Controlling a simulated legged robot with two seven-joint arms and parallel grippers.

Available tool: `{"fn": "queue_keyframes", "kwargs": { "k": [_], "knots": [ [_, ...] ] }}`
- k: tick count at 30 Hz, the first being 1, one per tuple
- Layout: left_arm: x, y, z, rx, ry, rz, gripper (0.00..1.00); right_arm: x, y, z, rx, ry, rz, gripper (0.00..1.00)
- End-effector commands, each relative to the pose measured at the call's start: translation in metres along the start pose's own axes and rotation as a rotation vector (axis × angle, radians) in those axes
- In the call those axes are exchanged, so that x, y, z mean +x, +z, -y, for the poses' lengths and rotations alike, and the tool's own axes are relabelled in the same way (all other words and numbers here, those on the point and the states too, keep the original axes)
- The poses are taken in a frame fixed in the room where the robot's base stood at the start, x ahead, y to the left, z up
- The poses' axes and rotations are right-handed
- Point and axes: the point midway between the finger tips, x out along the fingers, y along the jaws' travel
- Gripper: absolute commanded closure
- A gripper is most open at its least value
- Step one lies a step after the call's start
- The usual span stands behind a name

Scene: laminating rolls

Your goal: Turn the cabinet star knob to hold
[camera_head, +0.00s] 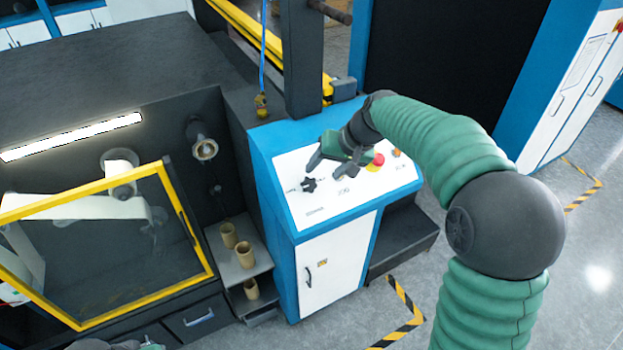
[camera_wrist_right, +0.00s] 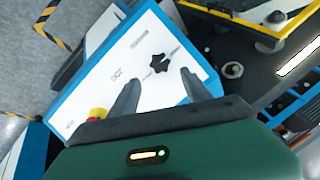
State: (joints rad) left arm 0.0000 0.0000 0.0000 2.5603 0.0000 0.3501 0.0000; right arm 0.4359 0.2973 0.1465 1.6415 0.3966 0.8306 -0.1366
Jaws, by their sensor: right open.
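The black star knob (camera_head: 309,184) sits on the white sloped top panel of the blue cabinet (camera_head: 287,253). The knob also shows in the right wrist view (camera_wrist_right: 154,66), with small markings around it that are too small to read. My right gripper (camera_head: 318,163) is over the panel close to the knob. In the right wrist view its two fingers (camera_wrist_right: 158,92) are apart, with nothing between them, and the knob lies beyond the fingertips. My left gripper (camera_head: 150,345) shows only as a sliver at the bottom edge, so its jaws are hidden.
A red emergency button (camera_head: 376,160) on a yellow base sits right of the knob, near my right gripper. A black post (camera_head: 301,60) rises behind the panel. Left are cardboard cores (camera_head: 245,254) on a shelf and a yellow-framed guard (camera_head: 110,205). Floor is free at right.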

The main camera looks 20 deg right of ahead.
Motion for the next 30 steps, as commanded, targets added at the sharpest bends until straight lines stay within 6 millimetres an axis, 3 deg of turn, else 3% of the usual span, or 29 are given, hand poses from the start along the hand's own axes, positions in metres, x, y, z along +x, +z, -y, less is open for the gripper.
{"fn": "queue_keyframes", "kwargs": {
  "k": [6,12,22,30],
  "knots": [
    [-0.018,-0.004,0.000,0.000,0.000,0.000,0.64,0.054,0.001,0.001,0.001,0.000,0.005,0.43],
    [-0.025,-0.006,0.000,0.000,0.000,-0.001,0.64,0.087,0.001,0.000,0.000,0.000,0.001,0.43],
    [-0.025,-0.006,0.000,0.000,0.000,0.000,0.64,0.095,0.001,0.000,0.000,0.000,-0.001,0.43],
    [-0.025,-0.006,0.000,0.000,0.000,0.000,0.64,0.095,0.001,0.000,0.000,0.001,-0.001,0.78]
  ]
}}
